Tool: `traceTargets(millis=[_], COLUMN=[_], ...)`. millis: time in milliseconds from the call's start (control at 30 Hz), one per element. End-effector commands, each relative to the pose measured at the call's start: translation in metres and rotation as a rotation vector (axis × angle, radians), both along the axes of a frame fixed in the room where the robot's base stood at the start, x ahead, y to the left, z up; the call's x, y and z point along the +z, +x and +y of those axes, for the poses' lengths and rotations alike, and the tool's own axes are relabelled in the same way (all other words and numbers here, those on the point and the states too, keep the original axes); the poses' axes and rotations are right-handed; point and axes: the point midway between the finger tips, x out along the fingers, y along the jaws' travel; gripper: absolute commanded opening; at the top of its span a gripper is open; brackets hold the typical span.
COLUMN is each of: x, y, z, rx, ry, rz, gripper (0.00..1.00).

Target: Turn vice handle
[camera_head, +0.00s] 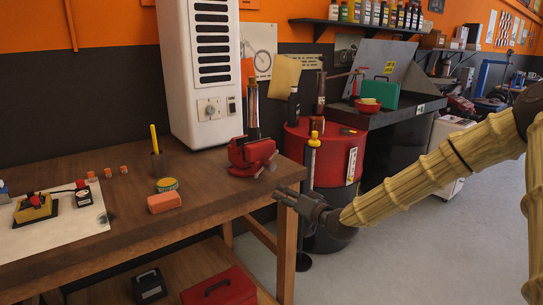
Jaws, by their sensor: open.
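A red vice (250,155) is mounted at the right end of the wooden workbench. Its handle is small at this size, and I cannot make it out clearly. My yellow-sleeved arm reaches in from the right.
The workbench (120,163) carries an orange block (164,202), a round tin (167,184) and a white heater-like cabinet (200,75). A red drum (335,155) and a yellow-topped post (312,150) stand close behind my gripper. The floor at the lower right is clear.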

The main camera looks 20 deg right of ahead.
Motion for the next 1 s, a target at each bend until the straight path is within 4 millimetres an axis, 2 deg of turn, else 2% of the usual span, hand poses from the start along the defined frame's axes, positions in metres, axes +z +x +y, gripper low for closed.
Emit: traceTargets(millis=[33,100,200,367,800,1000], x=[0.025,0.043,0.056,0.058,0.057,0.057], y=[0.005,0.009,0.012,0.024,0.087,0.106], z=[-0.008,-0.014,-0.017,-0.015,0.009,0.016], rx=[-0.006,-0.009,-0.011,-0.012,-0.011,-0.011], ry=[0.013,0.023,0.029,0.028,0.029,0.029], rz=[-0.032,-0.063,-0.085,-0.090,-0.088,-0.088], gripper=[0.51,0.51,0.51,0.51,0.51,0.51])
